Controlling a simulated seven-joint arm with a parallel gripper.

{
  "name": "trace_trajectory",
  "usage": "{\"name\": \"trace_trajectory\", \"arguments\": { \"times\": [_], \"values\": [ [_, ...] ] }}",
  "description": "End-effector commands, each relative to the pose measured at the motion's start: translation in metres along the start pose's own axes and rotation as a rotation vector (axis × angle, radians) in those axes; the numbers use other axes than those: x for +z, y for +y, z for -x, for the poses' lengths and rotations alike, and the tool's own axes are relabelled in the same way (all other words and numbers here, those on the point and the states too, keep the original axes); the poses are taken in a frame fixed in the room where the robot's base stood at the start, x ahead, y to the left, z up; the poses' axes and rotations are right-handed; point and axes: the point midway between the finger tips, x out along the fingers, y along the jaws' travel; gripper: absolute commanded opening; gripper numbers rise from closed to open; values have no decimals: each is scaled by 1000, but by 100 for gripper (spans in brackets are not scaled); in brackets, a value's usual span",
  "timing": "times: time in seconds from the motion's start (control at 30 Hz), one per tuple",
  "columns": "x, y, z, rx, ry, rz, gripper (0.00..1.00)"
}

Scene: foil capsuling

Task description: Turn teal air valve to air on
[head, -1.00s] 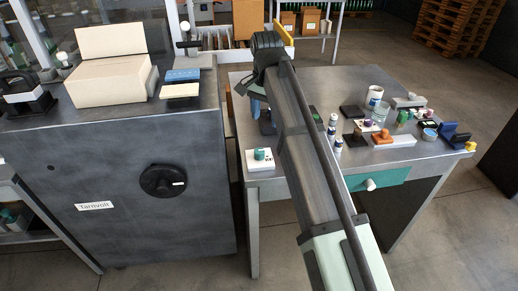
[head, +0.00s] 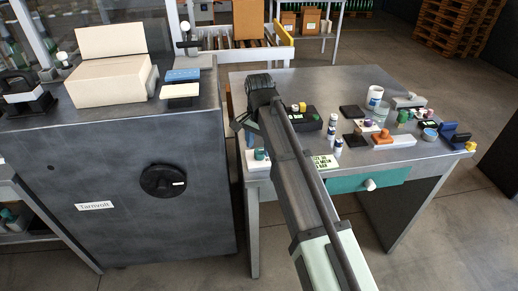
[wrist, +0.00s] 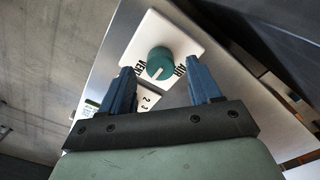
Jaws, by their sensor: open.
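The teal air valve knob (head: 260,154) sits on a white plate at the front left corner of the metal table, partly behind my arm. In the wrist view the teal knob (wrist: 159,61) stands on its white plate (wrist: 172,29), with dark lettering on either side that looks like VENT on the left and AIR on the right. A small pale mark shows on the knob's near side. My gripper (wrist: 160,68) is open, its two blue fingers apart, one on each side of the knob in this view. Whether they touch it is not clear. In the head view my gripper (head: 247,132) is close to the valve.
A dark box with coloured knobs (head: 303,117), white bottles (head: 337,146) and several blocks and cups stand right of my arm. A labelled plate (head: 325,162) lies near the teal drawer (head: 350,182). The grey Tarnvolt cabinet (head: 120,190) stands close on the left.

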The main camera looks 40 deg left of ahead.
Motion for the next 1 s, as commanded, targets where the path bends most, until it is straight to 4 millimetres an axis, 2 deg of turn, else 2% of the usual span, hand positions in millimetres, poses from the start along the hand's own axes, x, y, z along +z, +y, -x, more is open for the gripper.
{"name": "trace_trajectory", "arguments": {
  "times": [0.2, 0.6, 1.0],
  "values": [
    [0, 0, -18, 1, 0, 0, 63],
    [0, 0, -21, 0, 0, 0, 62],
    [0, 0, -21, 0, 0, 0, 23]
  ]
}}
